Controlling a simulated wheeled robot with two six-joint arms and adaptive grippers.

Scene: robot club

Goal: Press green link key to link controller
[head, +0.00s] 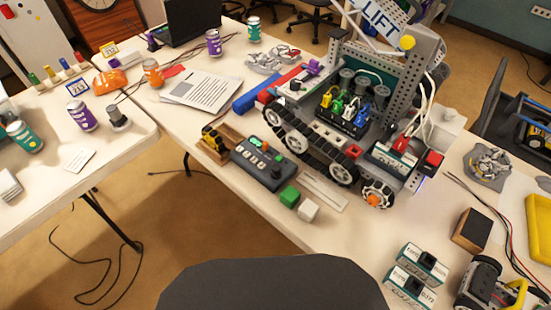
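A dark grey controller box (262,164) lies near the front edge of the table, in front of the tracked robot. Its top carries a row of small keys and a black knob at the right end. One small key looks green, but the keys are too small to read. The tracked robot (345,120) has a metal frame with a LIFT sign. Neither of my grippers shows.
Two small labelled boxes (415,272), a wooden block (470,230) and a yellow tray (539,238) are at right. A gap separates the left table (40,205).

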